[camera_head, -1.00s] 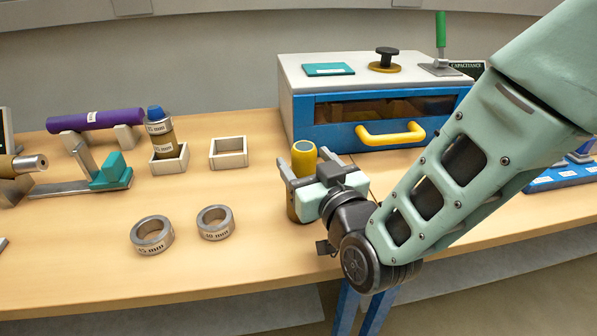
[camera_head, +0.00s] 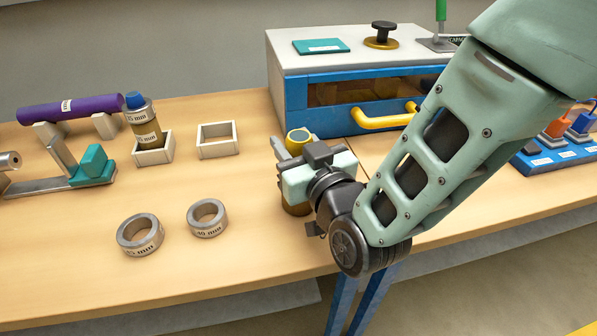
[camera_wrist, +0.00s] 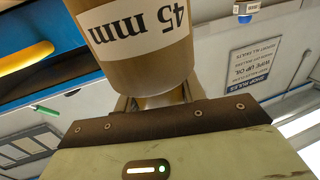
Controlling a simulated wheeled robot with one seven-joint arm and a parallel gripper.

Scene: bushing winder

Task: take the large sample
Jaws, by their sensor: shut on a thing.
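The large sample, a brown cylinder with a yellow rim on top (camera_head: 299,136), is upright in front of the blue oven-like box. It also shows close up in the wrist view (camera_wrist: 140,55), with a white "45 mm" label upside down. My gripper (camera_head: 287,152) is shut on this sample from the front. The gripper hides much of its middle, and I cannot tell whether its base touches the table. A second sample with a blue cap (camera_head: 143,120) stands in the left square holder (camera_head: 154,155).
An empty square holder (camera_head: 217,141) is left of the gripper. Two metal rings, left (camera_head: 140,236) and right (camera_head: 207,218), lie at the front. The box (camera_head: 345,85) with a yellow handle (camera_head: 385,121) is close behind. A purple roll (camera_head: 82,107) lies at the left.

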